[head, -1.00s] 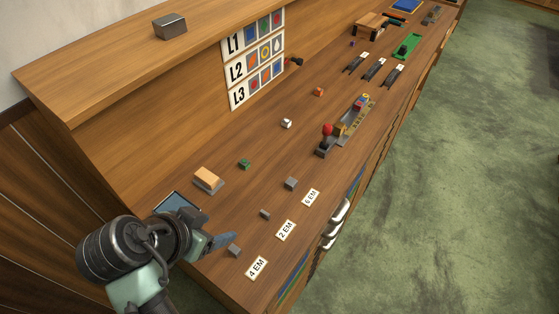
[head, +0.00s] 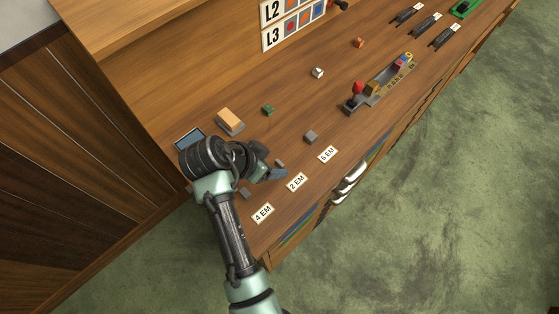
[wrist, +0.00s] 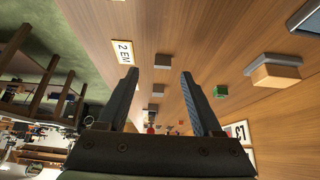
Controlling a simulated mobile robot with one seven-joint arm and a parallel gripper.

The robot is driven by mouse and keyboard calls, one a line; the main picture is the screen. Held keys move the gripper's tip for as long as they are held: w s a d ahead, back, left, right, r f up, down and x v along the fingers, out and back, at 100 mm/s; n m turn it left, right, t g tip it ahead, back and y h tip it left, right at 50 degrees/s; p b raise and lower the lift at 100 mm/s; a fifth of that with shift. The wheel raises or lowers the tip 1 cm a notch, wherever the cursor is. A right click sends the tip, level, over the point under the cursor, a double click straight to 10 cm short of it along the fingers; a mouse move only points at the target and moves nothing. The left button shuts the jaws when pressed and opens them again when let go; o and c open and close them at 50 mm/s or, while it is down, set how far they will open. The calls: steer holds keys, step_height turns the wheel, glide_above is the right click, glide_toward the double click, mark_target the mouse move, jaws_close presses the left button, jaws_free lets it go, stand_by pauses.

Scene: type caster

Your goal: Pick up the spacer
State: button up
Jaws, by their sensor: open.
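Several grey metal spacers lie on the wooden bench beside paper labels. One small spacer (head: 280,162) lies near the 2 EM label (head: 297,182), a larger one (head: 311,137) near the 6 EM label (head: 328,154), and another (head: 245,192) near the 4 EM label (head: 263,213). Which spacer the task means is not shown. My gripper (head: 271,163) is open and close to the spacer by 2 EM. In the wrist view, my open gripper (wrist: 160,73) has nothing held, and that grey spacer (wrist: 163,60) appears in line between the fingertips. Contact cannot be told.
An orange-topped block (head: 230,121) and a green cube (head: 268,110) lie behind the gripper. A dark-screened tray (head: 189,139) is near my wrist. A metal composing stick (head: 380,86) with a red knob lies farther right. The bench's front edge is close.

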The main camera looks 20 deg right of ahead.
mark_target(280, 162)
steer(key=shift+w+p+x, duration=0.2)
steer(key=shift+p+x, duration=0.1)
steer(key=shift+x, duration=1.8)
steer(key=shift+r, duration=0.1)
jaws_close()
